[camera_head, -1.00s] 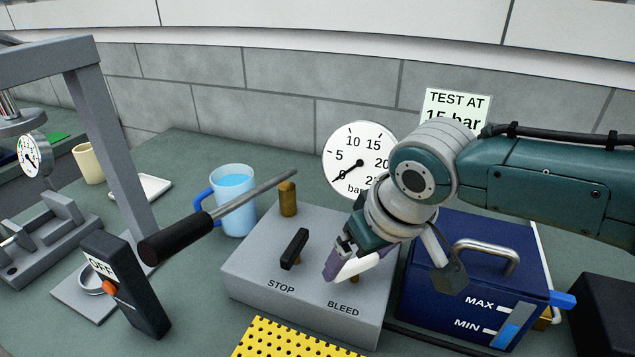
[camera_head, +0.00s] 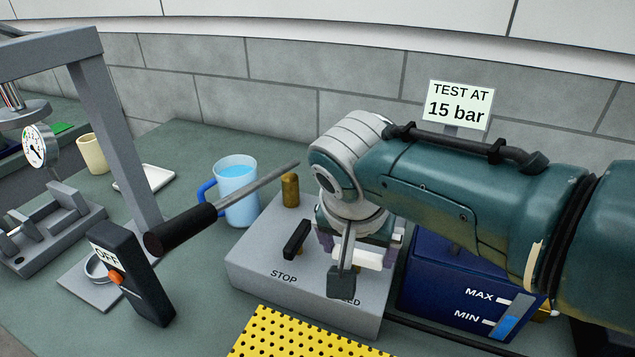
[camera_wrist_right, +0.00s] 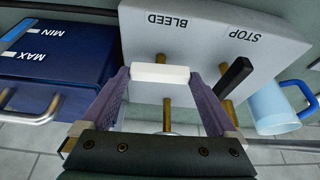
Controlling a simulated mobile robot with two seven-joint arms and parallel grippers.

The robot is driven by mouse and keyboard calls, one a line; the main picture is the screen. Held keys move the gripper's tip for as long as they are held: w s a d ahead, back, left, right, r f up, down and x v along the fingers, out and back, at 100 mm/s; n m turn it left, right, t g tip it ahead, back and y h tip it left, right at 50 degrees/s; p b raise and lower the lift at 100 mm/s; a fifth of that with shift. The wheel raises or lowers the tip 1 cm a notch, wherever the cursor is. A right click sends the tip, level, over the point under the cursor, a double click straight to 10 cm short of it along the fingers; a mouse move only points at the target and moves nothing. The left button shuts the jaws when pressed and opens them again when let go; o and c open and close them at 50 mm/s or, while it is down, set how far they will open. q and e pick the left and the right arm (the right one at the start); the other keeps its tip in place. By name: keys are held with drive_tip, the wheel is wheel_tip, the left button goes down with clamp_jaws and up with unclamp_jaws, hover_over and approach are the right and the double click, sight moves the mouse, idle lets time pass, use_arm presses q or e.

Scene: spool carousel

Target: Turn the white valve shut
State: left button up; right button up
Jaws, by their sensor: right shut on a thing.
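The white valve handle (camera_head: 372,259) sits on top of the grey valve box (camera_head: 262,262), by the partly covered BLEED label. My right gripper (camera_wrist_right: 160,76) is shut on the white handle, with one purple finger at each end of it in the right wrist view. The handle (camera_wrist_right: 160,72) lies crosswise there, on a brass stem. A black handle (camera_head: 296,239) stands beside it at the STOP label. My left gripper is not in view.
A long lever with a black grip (camera_head: 180,229) reaches over the box's left side near a brass post (camera_head: 290,190) and a blue mug (camera_head: 238,197). A dark blue tank (camera_head: 432,290) stands close on the right. A yellow perforated mat (camera_head: 290,335) lies in front.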

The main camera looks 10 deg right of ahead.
drive_tip(key=shift+m, duration=0.4)
drive_tip(key=o, duration=1)
drive_tip(key=shift+r, duration=0.1)
drive_tip(key=p+v, duration=0.4)
drive_tip(key=v, duration=0.5)
drive_tip(key=shift+a+r, duration=0.25)
drive_tip(key=shift+r, duration=0.15)
drive_tip(key=shift+s, duration=0.15)
